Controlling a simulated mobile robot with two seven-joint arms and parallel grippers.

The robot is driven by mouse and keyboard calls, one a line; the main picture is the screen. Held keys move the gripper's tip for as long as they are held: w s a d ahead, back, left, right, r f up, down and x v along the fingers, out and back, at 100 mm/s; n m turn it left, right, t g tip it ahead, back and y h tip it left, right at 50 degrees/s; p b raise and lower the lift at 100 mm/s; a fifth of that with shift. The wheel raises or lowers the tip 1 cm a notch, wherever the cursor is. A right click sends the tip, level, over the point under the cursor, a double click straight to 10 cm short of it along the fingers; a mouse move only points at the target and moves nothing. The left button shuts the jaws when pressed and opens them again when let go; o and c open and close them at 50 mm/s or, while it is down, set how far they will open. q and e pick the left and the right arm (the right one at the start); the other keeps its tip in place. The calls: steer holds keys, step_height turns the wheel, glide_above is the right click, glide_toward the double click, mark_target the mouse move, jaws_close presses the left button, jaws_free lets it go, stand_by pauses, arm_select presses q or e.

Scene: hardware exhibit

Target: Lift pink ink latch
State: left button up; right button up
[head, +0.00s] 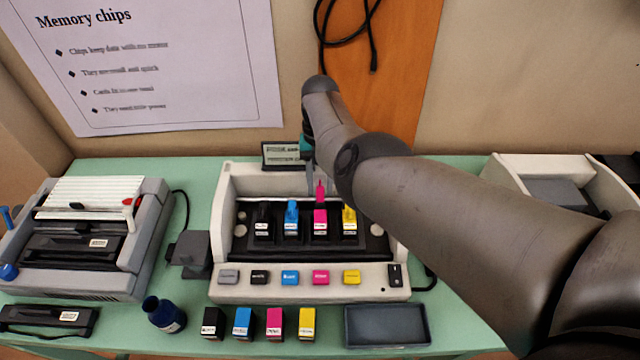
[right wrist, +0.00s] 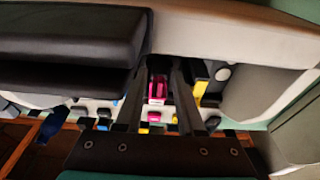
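The pink ink latch (head: 320,190) stands up at the back of the pink cartridge (head: 320,222), higher than the blue latch beside it. The cartridge sits third from left in the white printer's dark bay. My right gripper (head: 314,182) points down at the latch from behind and above, partly hidden by my arm. In the right wrist view its two fingers (right wrist: 161,75) are apart, with pink (right wrist: 157,88) showing between them. Whether they touch the latch is unclear. My left gripper is not in view.
Black (head: 262,220), blue (head: 291,217) and yellow (head: 349,220) cartridges flank the pink one closely. The printer (head: 225,290) has coloured buttons in front. Spare cartridges (head: 242,323), a blue bottle (head: 163,314) and a dark tray (head: 387,326) lie along the table front.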

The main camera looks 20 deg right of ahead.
step_height(320, 180, up, 15)
steer(key=w, duration=0.2)
steer(key=shift+w+d+f+p, duration=0.15)
steer(key=shift+w+d+p, duration=0.2)
steer(key=shift+d+p, duration=0.05)
steer(key=shift+f, duration=0.1)
